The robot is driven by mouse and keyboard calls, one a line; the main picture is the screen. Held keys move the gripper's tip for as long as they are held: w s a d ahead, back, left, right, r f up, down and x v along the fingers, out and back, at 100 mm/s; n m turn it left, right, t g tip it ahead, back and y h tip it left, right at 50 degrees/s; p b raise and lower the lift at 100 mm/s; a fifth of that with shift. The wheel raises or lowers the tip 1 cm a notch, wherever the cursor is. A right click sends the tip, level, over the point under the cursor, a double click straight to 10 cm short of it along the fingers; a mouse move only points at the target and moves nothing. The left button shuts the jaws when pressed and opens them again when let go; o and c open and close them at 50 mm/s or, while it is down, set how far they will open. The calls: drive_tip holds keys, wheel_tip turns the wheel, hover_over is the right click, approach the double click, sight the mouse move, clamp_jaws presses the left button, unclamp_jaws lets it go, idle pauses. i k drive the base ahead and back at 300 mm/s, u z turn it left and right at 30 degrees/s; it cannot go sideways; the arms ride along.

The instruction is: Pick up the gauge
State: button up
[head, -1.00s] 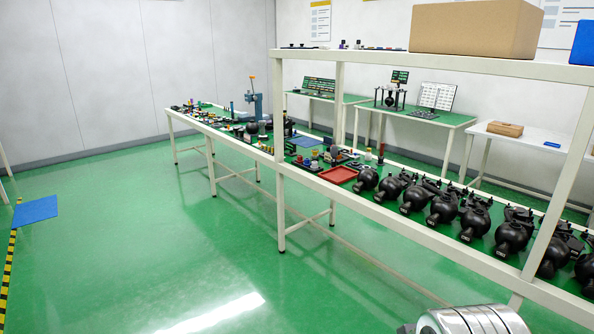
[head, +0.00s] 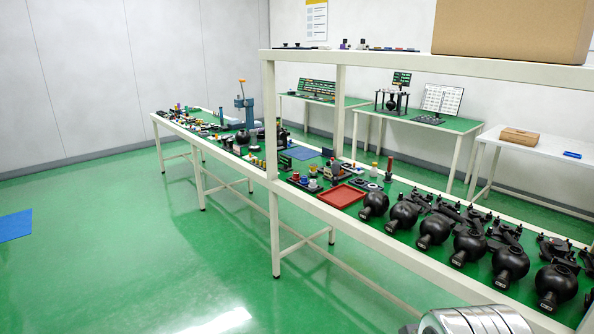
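I cannot pick out the gauge for certain; many small items stand on the long green-topped bench (head: 345,212), too small to tell apart. Several round black camera units (head: 434,228) stand in a row along its near right part. My gripper is not in view; only a silver rounded part of my own arm shows at the bottom right, away from the bench items.
A red tray (head: 341,196) lies on the bench, left of the black units. A blue-grey press (head: 245,110) stands farther along. A cardboard box (head: 512,30) sits on the upper shelf (head: 420,64). Other tables stand behind. The green floor (head: 120,250) on the left is open.

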sight(313, 172)
drive_tip(key=u, duration=0.05)
drive_tip(key=i, duration=1.75)
drive_tip(key=u, duration=0.4)
drive_tip(key=i, duration=2.1)
drive_tip(key=u, duration=0.25)
